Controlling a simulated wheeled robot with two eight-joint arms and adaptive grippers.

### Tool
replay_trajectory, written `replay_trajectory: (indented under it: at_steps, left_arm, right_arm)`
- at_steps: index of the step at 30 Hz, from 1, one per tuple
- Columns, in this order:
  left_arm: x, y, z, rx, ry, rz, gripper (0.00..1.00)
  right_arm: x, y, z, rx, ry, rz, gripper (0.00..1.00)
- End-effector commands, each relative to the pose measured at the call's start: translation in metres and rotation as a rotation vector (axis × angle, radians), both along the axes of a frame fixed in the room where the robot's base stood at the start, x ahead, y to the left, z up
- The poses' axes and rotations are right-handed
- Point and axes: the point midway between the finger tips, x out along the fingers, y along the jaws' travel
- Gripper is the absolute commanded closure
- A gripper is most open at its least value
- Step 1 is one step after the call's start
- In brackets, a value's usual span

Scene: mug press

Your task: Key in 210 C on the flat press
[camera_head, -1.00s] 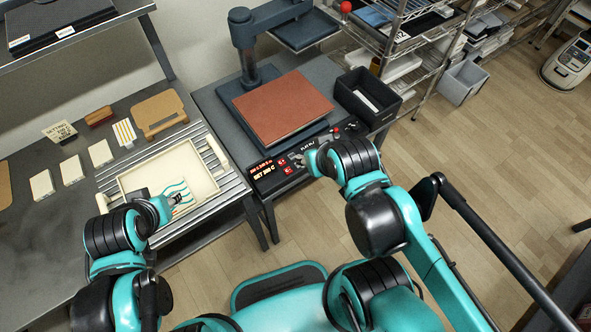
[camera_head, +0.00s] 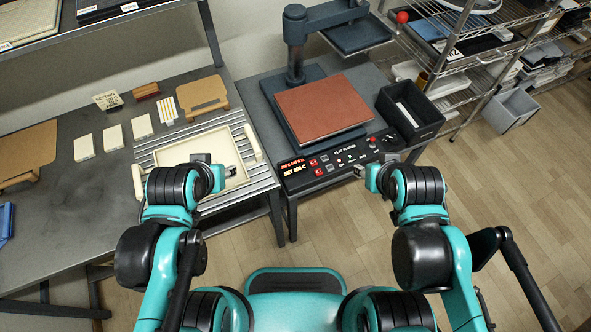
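The flat press has a red-brown platen (camera_head: 323,108) and a dark control panel (camera_head: 347,152) along its front. A lit display (camera_head: 297,173) at the panel's left end shows a lower line starting with SET; its digits are too small to read surely. Red buttons (camera_head: 316,167) sit beside it, with small lights and knobs further right. My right gripper (camera_head: 359,171) is at the panel's front edge, right of the red buttons; contact cannot be told. My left gripper (camera_head: 233,171) is over the cream tray, holding nothing I can see. Whether either gripper is open or shut is unclear.
The cream tray (camera_head: 180,152) lies on a slatted rack on the left bench. Several white blocks (camera_head: 113,138) and a small sign (camera_head: 107,100) stand behind it. A black bin (camera_head: 410,112) is right of the press, near wire shelves (camera_head: 490,55). Open floor lies right.

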Motion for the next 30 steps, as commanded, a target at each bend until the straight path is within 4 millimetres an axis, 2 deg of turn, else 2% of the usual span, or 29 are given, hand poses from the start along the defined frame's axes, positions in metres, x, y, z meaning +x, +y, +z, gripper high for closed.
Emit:
replay_trajectory:
  at_steps: [11,12,16,30]
  left_arm:
    - [0.0000,0.0000,0.0000,0.000,0.000,0.000,0.62]
    - [0.0000,0.0000,0.0000,0.000,0.000,0.000,0.62]
    - [0.0000,0.0000,0.0000,0.000,0.000,0.000,0.62]
    - [0.0000,0.0000,0.0000,0.000,0.000,0.000,0.62]
  right_arm:
    - [0.0000,0.0000,0.0000,0.000,0.000,0.000,0.62]
    - [0.0000,0.0000,0.0000,0.000,0.000,0.000,0.67]
    - [0.0000,0.0000,0.0000,0.000,0.000,0.000,1.00]
    - [0.0000,0.0000,0.0000,0.000,0.000,0.000,1.00]
